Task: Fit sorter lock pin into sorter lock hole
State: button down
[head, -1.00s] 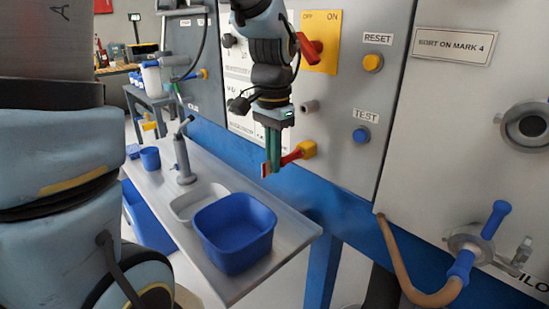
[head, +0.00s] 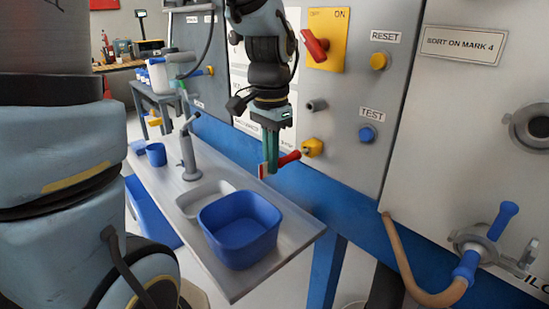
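My gripper (head: 270,170) hangs in front of the grey panel, its green fingers pointing down. It is shut on a red pin (head: 289,158) that lies roughly level. The pin's red and white end (head: 262,171) shows left of the fingers and its rounded end points right. A yellow fitting (head: 312,147) on the panel is just beyond that right end, with a small gap in the picture. A grey stub with a dark opening (head: 317,105) sits above the fitting. I cannot tell for sure which part is the sorter lock hole.
A yellow switch plate (head: 341,50) with a red handle, a yellow RESET button (head: 379,61) and a blue TEST button (head: 367,135) are on the panel. A blue tub (head: 238,225) stands on the bench below. A brown hose (head: 400,260) hangs at the right.

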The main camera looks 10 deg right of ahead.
jog(key=shift+s+a, duration=0.45)
jog(key=shift+a, duration=0.45)
jog(key=shift+s+a, duration=0.45)
jog(key=shift+a, duration=0.4)
jog(key=shift+s+a+p, duration=0.2)
jog(key=shift+s+a, duration=0.1)
jog(key=shift+a, duration=0.3)
jog(key=shift+s+a+p, duration=0.2)
jog(key=shift+s+a, duration=0.1)
jog(key=shift+a, duration=0.3)
jog(key=shift+s+a+p, duration=0.2)
jog(key=shift+s+a, duration=0.1)
jog(key=shift+a, duration=0.3)
jog(key=shift+d, duration=0.1)
